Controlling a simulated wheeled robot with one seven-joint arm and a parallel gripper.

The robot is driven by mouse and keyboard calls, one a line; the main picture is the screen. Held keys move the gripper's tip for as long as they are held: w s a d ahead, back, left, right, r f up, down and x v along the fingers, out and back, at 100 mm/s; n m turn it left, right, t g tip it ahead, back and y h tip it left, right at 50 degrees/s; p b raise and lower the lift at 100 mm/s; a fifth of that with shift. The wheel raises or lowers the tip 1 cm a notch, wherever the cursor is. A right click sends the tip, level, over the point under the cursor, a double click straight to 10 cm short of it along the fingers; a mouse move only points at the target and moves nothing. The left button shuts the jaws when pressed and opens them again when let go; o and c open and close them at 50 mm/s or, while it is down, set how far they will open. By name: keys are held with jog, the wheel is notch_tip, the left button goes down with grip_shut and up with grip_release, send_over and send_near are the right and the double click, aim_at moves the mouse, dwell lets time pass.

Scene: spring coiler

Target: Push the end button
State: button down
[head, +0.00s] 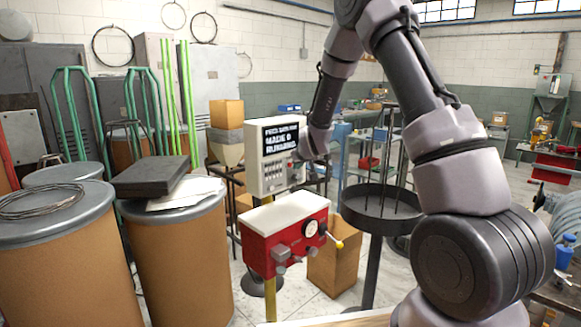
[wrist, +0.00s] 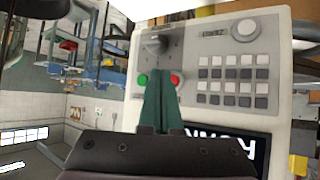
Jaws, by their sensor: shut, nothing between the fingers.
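The control panel (head: 271,157) is a pale box on a yellow post, with a black screen (head: 280,138) whose text seems to include "RUNNING". In the wrist view the panel appears upside down, with a green button (wrist: 142,79) and a red button (wrist: 177,79) side by side. No label shows which is the end button. My gripper (wrist: 160,73) is shut and empty, its teal fingers pointing at the panel between the two buttons and partly covering the red one. I cannot tell whether the fingertips touch the panel.
A grey knob (wrist: 155,43), a keypad (wrist: 233,80) and a round dial (wrist: 246,29) share the panel face. Below it is a red machine (head: 285,236) with a yellow-tipped lever. A dark round tray (head: 360,216) stands to the right and drums (head: 180,260) stand left.

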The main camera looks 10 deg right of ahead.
jog(key=shift+w+a, duration=0.1)
jog(key=shift+w+a, duration=0.15)
jog(key=shift+w, duration=0.1)
jog(key=shift+w+a, duration=0.2)
jog(key=shift+w, duration=0.1)
dwell(0.7)
dwell(0.3)
jog(key=shift+s+d, duration=0.45)
jog(key=shift+s, duration=0.2)
jog(key=s+d, duration=0.1)
jog(key=s, duration=0.1)
jog(key=s+d, duration=0.2)
dwell(0.4)
dwell(0.4)
